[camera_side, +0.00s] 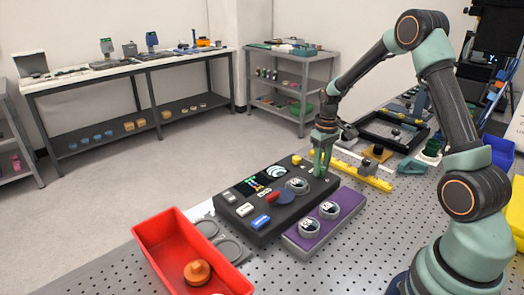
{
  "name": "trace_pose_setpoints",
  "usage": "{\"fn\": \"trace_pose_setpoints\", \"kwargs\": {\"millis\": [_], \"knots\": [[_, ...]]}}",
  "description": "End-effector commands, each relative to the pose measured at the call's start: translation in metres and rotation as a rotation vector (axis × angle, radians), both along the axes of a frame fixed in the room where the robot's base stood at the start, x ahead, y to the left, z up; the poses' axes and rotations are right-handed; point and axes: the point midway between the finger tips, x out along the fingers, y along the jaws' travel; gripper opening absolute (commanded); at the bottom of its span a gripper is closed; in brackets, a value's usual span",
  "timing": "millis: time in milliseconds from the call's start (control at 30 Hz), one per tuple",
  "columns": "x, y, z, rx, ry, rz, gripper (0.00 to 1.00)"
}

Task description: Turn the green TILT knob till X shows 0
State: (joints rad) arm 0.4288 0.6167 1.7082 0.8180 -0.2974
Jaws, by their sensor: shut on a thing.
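The black interferometer box (268,228) lies on the perforated bench. Its screen (249,186) shows small coloured text, too small for me to read X, beside a round fringe picture (276,172). My gripper (321,172) points down at the box's far right corner, its green fingers closed on the green TILT knob, which they mostly hide. A red knob or lever (272,197), a blue button (261,222), a white button (245,209) and a yellow knob (296,160) are also on the box.
A purple plate with two round gauges (322,219) lies right of the box. A red bin (166,256) holding an orange knobbed piece (197,271) stands in front left. A yellow rail (362,169) and a black frame (393,132) lie behind to the right.

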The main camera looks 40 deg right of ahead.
Motion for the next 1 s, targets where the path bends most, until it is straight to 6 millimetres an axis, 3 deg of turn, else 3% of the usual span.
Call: {"fn": "trace_pose_setpoints", "kwargs": {"millis": [333,367,400,433,767,1000], "knots": [[0.002,0.000,0.000,-0.003,-0.006,0.002,0.00],[0.002,0.000,0.000,-0.003,-0.007,0.002,0.48],[0.002,0.000,0.000,-0.003,-0.006,0.002,0.63],[0.002,0.000,0.000,-0.003,-0.006,0.002,0.67],[0.001,0.000,0.002,-0.001,-0.003,0.001,0.67],[0.002,-0.001,0.032,-0.003,-0.008,0.001,0.67]]}}
